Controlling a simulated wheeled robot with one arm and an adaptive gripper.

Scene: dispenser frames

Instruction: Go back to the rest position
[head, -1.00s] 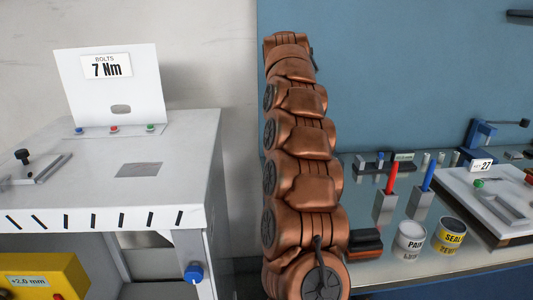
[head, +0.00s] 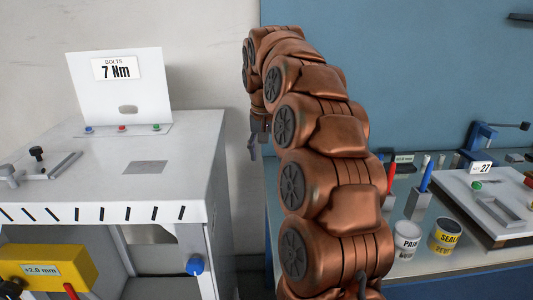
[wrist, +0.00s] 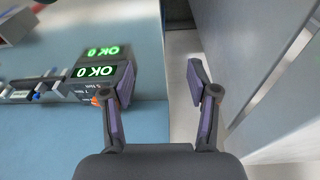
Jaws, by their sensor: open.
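My gripper (head: 254,143) hangs at the end of my arm, pointing down, in front of the gap between the white cabinet and the blue panel in the head view. In the wrist view my gripper (wrist: 160,84) has its two fingers spread, with purple pads and nothing between them. Beyond the fingers are the blue bench edge and a pale floor strip. My copper-coloured arm arches up and over to the left in the head view and hides part of the bench.
A white cabinet (head: 190,150) with a "7 Nm" sign (head: 115,68) and a yellow box (head: 50,268) stands left. Right, the bench holds a PAINT can (head: 407,240), a SEALER can (head: 445,237) and a white plate (head: 485,200). A green "OK 0" display (wrist: 97,72) shows in the wrist view.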

